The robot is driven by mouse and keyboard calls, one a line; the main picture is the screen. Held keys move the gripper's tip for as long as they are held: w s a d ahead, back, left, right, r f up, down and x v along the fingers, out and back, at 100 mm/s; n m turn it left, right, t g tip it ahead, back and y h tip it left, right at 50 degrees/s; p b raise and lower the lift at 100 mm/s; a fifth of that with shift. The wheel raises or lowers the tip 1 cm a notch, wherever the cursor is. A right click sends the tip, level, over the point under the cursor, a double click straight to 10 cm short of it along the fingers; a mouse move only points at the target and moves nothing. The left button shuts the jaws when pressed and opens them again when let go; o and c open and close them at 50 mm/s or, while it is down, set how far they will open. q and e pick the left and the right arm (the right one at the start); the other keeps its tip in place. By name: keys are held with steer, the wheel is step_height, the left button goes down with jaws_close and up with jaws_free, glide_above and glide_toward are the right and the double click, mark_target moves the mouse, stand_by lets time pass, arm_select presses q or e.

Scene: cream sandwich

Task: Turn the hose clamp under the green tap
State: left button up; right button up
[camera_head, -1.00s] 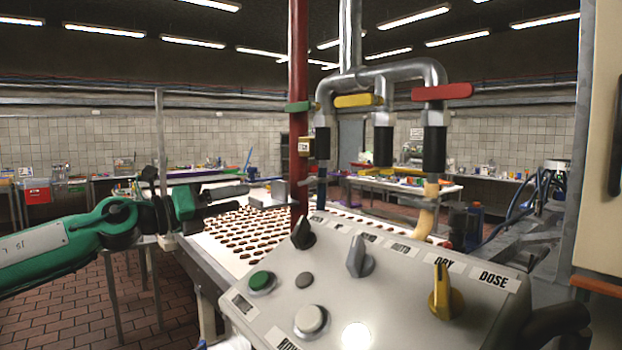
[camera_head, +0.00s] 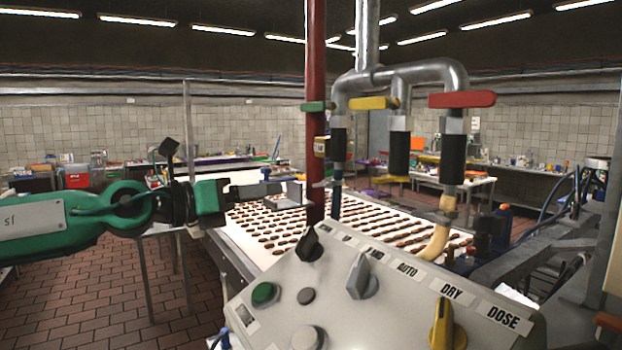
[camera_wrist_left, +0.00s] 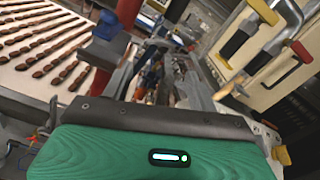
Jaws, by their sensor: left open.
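The green tap (camera_head: 317,106) is on the left pipe outlet, beside the red pole. Below it hang a black sleeve (camera_head: 338,144) and a thin dark hose (camera_head: 336,205). The hose clamp seems to be the small metal piece around the sleeve's lower end, too small to make out clearly. My left gripper (camera_head: 294,196) is open, its grey fingers pointing right, just left of the red pole and lower than the sleeve. I see no contact with the clamp. The left wrist view shows my green gripper body (camera_wrist_left: 150,150); the clamp is not clear there. My right gripper is not in view.
The red pole (camera_head: 315,60) stands close to the fingertips. A yellow tap (camera_head: 374,103) and a red tap (camera_head: 462,99) sit to the right. A control panel (camera_head: 400,290) with knobs fills the lower front. A white conveyor (camera_head: 240,240) with rows of brown pieces lies behind.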

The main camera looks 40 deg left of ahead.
arm_select(q)
steer(key=p, duration=0.3)
glide_toward(318, 184)
steer(key=shift+w, duration=1.15)
steer(key=shift+d+p+x, duration=0.2)
steer(key=shift+p+x, duration=0.3)
steer(key=shift+x, duration=0.4)
steer(key=shift+d+p+x, duration=0.2)
steer(key=shift+p+x, duration=0.3)
steer(key=shift+x, duration=0.35)
steer(key=shift+p+x, duration=0.55)
steer(key=shift+x, duration=0.6)
steer(key=shift+c, duration=0.5)
